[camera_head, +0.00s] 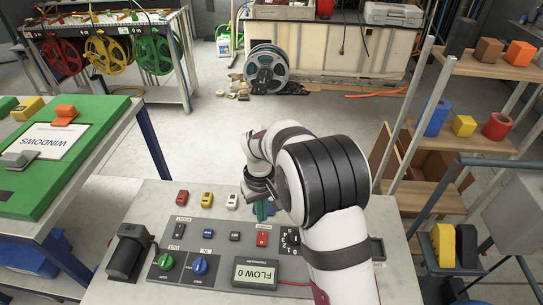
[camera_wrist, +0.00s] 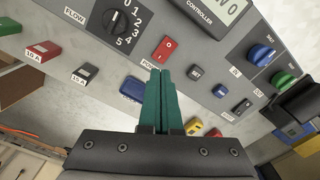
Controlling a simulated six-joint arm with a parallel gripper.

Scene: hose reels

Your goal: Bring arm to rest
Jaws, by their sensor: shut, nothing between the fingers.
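Whether the tips touch the panel I cannot tell. My white and black arm reaches in from the lower right of the head view and hides part of the panel. The controller display (camera_head: 255,273) reads "FLOW 0". The black numbered dial (camera_head: 289,239) is beside my arm.
Green (camera_head: 166,262) and blue (camera_head: 200,266) knobs sit at the panel's lower left. A green board (camera_head: 80,150) is left, shelves with coloured blocks (camera_head: 465,125) are right. A hose reel (camera_head: 266,70) stands on open floor behind.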

